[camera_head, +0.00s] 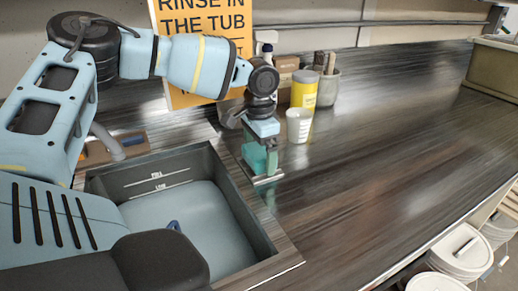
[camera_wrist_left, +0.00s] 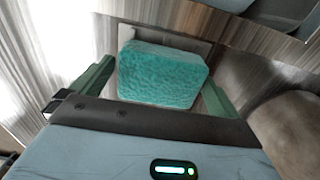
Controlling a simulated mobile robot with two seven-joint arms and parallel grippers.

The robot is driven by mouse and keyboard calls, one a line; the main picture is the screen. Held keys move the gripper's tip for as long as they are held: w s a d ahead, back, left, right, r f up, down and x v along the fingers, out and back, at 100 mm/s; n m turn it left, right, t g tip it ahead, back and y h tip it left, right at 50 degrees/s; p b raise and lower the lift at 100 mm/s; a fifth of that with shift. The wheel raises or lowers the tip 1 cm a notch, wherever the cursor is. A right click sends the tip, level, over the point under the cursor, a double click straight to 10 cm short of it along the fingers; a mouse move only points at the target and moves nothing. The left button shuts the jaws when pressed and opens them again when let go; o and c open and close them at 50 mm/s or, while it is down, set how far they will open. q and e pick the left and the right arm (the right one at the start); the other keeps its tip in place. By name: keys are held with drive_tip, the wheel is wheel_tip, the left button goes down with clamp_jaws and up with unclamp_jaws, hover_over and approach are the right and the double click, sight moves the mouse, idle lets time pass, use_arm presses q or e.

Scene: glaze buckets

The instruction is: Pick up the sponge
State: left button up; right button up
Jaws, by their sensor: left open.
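The teal sponge (camera_wrist_left: 162,76) sits on a small pale tray (camera_wrist_left: 128,32) in the left wrist view. It lies between the two green fingers of my left gripper (camera_wrist_left: 155,88), which is open, with a gap showing on at least the left side. In the head view the left gripper (camera_head: 262,160) points down at the counter beside the basin, and the sponge (camera_head: 252,156) shows partly behind its fingers. The near edge of the tray (camera_head: 268,181) shows below. My right gripper is not in view.
A sunken basin (camera_head: 262,238) with pale blue inside lies left of the sponge. A white cup (camera_head: 298,126), a yellow canister (camera_head: 304,88) and a grey pot with tools (camera_head: 328,88) stand just behind. An orange sign (camera_head: 205,18) stands at the back. The counter to the right is clear.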

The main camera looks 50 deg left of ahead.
sight(259, 150)
use_arm(q)
drive_tip(key=c, duration=0.8)
drive_tip(key=shift+c, duration=0.2)
drive_tip(key=shift+r, duration=0.1)
wheel_tip(259, 150, up, 9)
drive_tip(key=shift+f, duration=0.15)
drive_tip(key=shift+r, duration=0.55)
